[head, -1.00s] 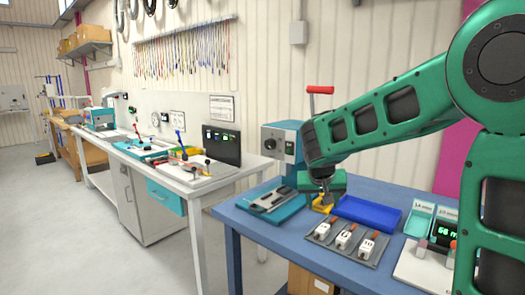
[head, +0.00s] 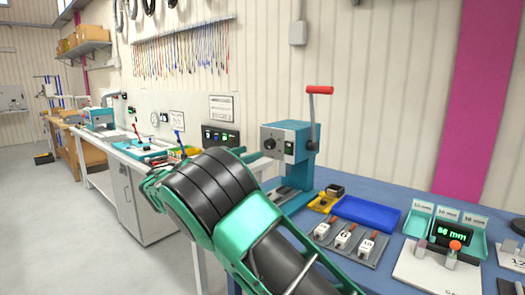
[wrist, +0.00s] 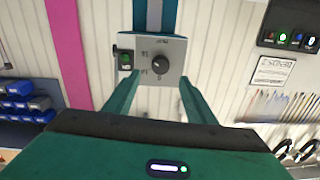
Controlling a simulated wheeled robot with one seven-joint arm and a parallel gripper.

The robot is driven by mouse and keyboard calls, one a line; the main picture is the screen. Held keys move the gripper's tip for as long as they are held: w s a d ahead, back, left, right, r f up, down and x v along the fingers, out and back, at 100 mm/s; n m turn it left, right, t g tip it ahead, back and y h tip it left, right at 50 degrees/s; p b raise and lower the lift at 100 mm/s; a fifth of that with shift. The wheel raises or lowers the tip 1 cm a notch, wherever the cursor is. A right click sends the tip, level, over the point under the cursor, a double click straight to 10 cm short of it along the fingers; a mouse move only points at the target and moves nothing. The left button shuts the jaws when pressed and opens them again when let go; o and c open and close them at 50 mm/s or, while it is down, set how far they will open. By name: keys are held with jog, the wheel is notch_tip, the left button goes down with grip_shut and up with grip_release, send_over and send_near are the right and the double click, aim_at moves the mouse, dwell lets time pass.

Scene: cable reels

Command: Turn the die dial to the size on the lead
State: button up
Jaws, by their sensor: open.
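The die dial (head: 268,143) is a dark round knob on the grey front of a teal press (head: 296,140) with a red-handled lever. In the wrist view the dial (wrist: 160,64) shows with several small marks around it, turned in the picture and too small to read. My gripper (wrist: 158,84) is open and empty, its two teal fingers spread left and right below the dial in that view; they appear apart from it.
The blue bench holds a blue tray (head: 366,214), a yellow item (head: 322,202), a rack of numbered blocks (head: 345,240) and a display reading about 68 mm (head: 453,234). Floor is clear further left.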

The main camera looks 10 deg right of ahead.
aim_at(267, 146)
jog(key=x, duration=1)
jog(key=shift+w+r, duration=0.15)
jog(key=shift+w, duration=0.05)
jog(key=c, duration=1)
jog(key=shift+a, duration=0.25)
jog(key=shift+c, duration=0.2)
jog(key=shift+d, duration=0.15)
